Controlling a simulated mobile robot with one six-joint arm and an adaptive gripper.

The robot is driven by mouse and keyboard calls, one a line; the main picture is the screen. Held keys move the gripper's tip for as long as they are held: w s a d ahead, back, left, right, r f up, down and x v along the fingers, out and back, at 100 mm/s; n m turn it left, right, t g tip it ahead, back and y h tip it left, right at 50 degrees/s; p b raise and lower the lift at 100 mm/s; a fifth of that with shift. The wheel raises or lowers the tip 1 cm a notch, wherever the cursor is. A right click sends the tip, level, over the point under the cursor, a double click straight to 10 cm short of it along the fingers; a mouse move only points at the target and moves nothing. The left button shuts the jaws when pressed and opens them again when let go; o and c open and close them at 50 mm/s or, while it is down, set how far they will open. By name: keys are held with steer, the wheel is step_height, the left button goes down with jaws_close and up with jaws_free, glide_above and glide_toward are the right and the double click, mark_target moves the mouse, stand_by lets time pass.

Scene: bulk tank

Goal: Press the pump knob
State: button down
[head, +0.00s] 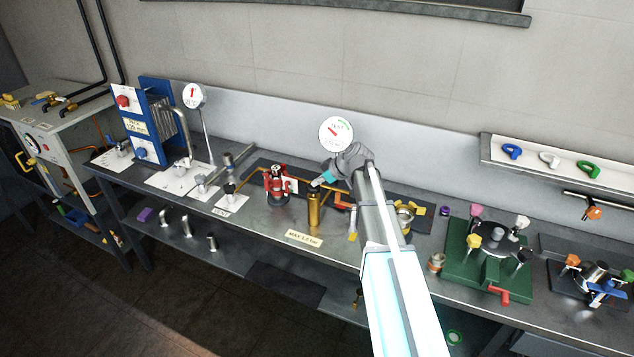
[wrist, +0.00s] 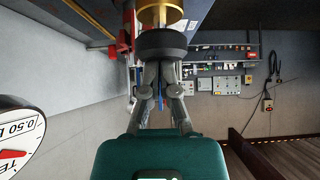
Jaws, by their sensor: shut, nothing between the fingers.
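A brass pump cylinder (head: 313,210) stands upright on the bench in the head view, behind a label reading about "MAX 1.5 bar" (head: 304,239). Its dark round knob (wrist: 161,43) shows in the wrist view, with brass (wrist: 161,12) beyond it. My gripper (head: 318,183) is at the top of the cylinder, and largely hides the knob in the head view. In the wrist view my gripper (wrist: 159,78) is shut and empty, its fingers pointing at the knob. The tips are at or very close to the knob; I cannot tell if they touch.
A red valve piece (head: 276,186) stands left of the cylinder. A round gauge (head: 337,134) stands behind my wrist; a gauge also shows in the wrist view (wrist: 15,140). A green fixture (head: 490,255) is to the right. Cups and small parts crowd the bench beside my arm.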

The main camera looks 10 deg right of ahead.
steer(key=shift+r+p, duration=2.15)
steer(key=shift+r, duration=0.05)
steer(key=p+v, duration=0.6)
steer(key=v, duration=0.3)
steer(key=shift+s+d, duration=0.2)
steer(key=shift+d, duration=0.1)
steer(key=shift+r+p, duration=0.2)
steer(key=shift+p, duration=0.2)
step_height(320, 180, up, 3)
steer(key=p, duration=0.3)
steer(key=shift+a, duration=0.1)
steer(key=b+x, duration=0.7)
steer(key=x, duration=0.3)
steer(key=shift+w+f, duration=0.1)
steer(key=shift+f, duration=0.05)
steer(key=shift+f+b, duration=1.8)
steer(key=shift+b, duration=0.2)
